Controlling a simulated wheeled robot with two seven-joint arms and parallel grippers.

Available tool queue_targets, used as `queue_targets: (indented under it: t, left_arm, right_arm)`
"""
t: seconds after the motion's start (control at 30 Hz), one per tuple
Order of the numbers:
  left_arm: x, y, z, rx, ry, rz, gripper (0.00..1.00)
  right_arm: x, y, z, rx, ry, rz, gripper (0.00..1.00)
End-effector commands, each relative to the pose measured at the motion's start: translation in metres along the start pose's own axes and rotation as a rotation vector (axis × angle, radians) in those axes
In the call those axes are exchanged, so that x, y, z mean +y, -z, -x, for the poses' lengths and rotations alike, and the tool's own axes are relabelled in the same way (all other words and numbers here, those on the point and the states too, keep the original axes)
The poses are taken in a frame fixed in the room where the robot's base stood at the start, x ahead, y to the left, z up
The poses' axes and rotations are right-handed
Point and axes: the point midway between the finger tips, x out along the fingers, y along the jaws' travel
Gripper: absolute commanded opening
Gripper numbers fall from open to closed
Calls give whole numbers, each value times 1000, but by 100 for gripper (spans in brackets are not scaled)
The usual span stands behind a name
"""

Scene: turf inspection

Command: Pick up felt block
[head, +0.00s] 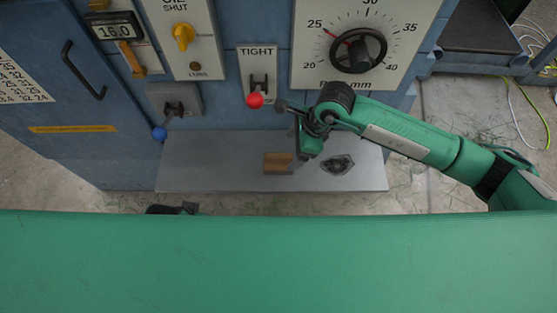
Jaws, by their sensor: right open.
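A small tan-brown block (277,161), which looks like the felt block, lies on the grey shelf (215,175) below the blue panel. My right gripper (298,158) reaches down just to the right of the block, with its jaws open. From this angle I cannot tell whether a finger touches the block. The wrist hides part of the panel behind it. A dark piece that may be part of my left gripper (172,209) shows low at the left; the rest is hidden behind my green body.
A dark oval piece (338,165) lies on the shelf right of the gripper. A red-knobbed lever (255,100) and a blue-knobbed lever (160,133) stick out above the shelf. A handwheel dial (358,50) is at the upper right. The shelf's left part is clear.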

Motion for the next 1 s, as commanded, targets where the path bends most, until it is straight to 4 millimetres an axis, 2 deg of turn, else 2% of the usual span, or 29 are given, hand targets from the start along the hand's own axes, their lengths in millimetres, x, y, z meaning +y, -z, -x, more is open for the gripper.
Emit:
queue_targets:
  t: [0.1, 0.27, 0.6, 0.87, 0.9, 1.0]
  left_arm:
    - [0, 0, 2, 2, 0, 0, 0]
    - [0, 0, 3, 4, 1, 0, 0]
    - [0, 0, 3, 2, 1, -1, 0]
    - [0, 2, 7, 10, 1, -1, 0]
    - [0, 2, 7, 10, 1, -1, 0]
    - [0, 1, 6, 9, 1, -1, 0]
  right_arm:
    - [0, -1, -16, 0, 0, -1, 80]
    - [0, -1, -25, -1, -1, -1, 80]
    - [1, -5, -70, -1, -1, -2, 80]
    - [0, -5, -73, -1, 1, 0, 80]
    - [0, -5, -73, -1, 1, 0, 78]
    - [0, -5, -73, -1, 1, 0, 58]
